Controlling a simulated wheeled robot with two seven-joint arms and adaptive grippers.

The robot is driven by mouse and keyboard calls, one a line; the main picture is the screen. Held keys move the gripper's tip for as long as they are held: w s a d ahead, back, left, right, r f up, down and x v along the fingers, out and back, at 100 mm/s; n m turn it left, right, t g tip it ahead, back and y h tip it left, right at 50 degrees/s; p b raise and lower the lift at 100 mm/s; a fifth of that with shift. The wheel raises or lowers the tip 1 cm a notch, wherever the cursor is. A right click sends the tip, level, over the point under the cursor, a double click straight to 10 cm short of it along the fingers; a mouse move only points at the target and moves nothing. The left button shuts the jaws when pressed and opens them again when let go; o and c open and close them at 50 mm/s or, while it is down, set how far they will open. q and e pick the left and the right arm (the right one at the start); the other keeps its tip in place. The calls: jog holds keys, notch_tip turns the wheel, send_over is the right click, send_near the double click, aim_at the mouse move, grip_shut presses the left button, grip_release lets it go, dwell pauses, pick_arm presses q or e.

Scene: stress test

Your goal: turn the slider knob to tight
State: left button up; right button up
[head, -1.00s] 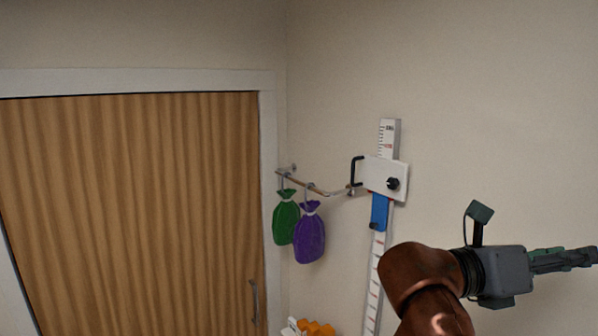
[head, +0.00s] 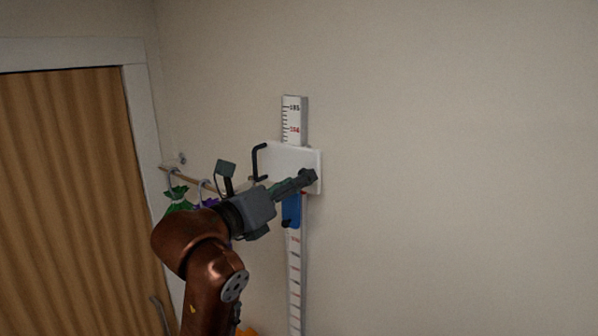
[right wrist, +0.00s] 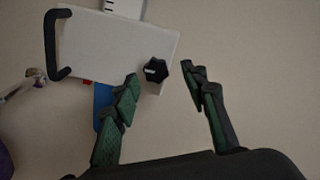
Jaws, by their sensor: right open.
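The white slider plate (head: 290,160) sits on a vertical measuring rail (head: 294,115) on the wall, with a black handle (head: 258,162) at its left. In the right wrist view, the black slider knob (right wrist: 155,70) shows on the right part of the plate, with a small light mark on it. My right gripper (head: 306,178) is in front of the plate's right side and hides the knob in the head view. In the right wrist view my right gripper (right wrist: 160,77) is open, and the knob appears between its fingertips, nearer the left finger. Contact cannot be told. My left gripper is not in view.
A blue block (head: 291,210) is on the rail below the plate. A rod on the left carries a green bag (head: 177,199) and a purple bag (head: 210,202), partly behind my right arm. A wooden door (head: 70,200) stands at left. The wall at right is clear.

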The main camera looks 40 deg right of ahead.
jog(key=x, duration=0.2)
jog(key=shift+w+d+p, duration=0.2)
jog(key=shift+w+p, duration=0.05)
jog(key=shift+p, duration=0.15)
jog(key=shift+c, duration=0.3)
